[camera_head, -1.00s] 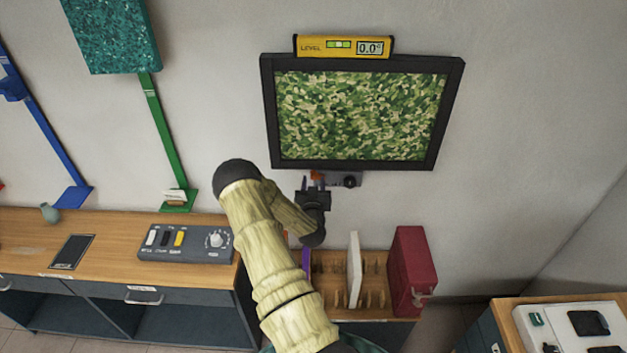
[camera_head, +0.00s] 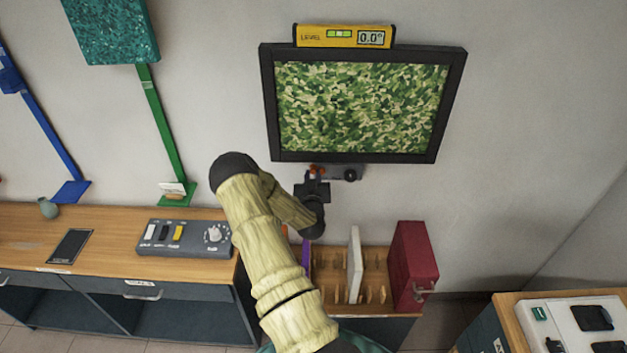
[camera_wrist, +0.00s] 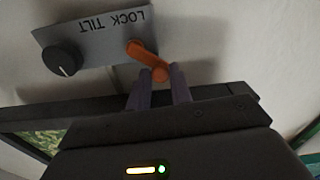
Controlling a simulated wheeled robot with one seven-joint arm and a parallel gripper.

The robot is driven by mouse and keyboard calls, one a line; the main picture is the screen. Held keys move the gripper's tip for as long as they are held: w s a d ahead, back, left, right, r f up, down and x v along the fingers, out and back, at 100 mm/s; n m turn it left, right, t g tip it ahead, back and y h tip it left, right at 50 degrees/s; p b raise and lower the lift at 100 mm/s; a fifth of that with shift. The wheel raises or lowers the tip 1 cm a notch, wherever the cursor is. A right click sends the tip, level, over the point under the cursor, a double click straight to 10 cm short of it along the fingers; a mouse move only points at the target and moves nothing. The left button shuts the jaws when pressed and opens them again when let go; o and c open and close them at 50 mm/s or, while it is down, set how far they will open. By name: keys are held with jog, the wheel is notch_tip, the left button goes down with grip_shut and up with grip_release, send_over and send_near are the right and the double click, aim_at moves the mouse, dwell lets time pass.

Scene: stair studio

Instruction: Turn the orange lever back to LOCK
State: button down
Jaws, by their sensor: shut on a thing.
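The orange lever (camera_wrist: 143,56) hangs from a grey plate (camera_wrist: 92,35) marked LOCK and TILT, upside down in the wrist view. Its upper end sits on the plate near the word LOCK, and it slants down and right there. Its free end lies between the fingertips of my gripper (camera_wrist: 160,88), which is shut on it. In the head view, my gripper (camera_head: 312,180) is just below the framed panel, at the small orange lever (camera_head: 318,170). The lever's exact angle is too small to tell there.
A black knob (camera_wrist: 63,61) sits beside the lever on the plate. The framed green panel (camera_head: 453,105) is right above, with a yellow level (camera_head: 341,36) on top. Below stands a wooden rack (camera_head: 377,262) with a red case (camera_head: 413,265). A control box (camera_head: 184,234) lies left.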

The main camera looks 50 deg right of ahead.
jog(key=shift+w+a+f+n+b, duration=0.1)
jog(key=shift+f+n+b, duration=0.15)
jog(key=shift+n+b, duration=0.4)
jog(key=shift+r, duration=0.1)
jog(key=c, duration=1.3)
grip_release()
jog(key=shift+o, duration=0.2)
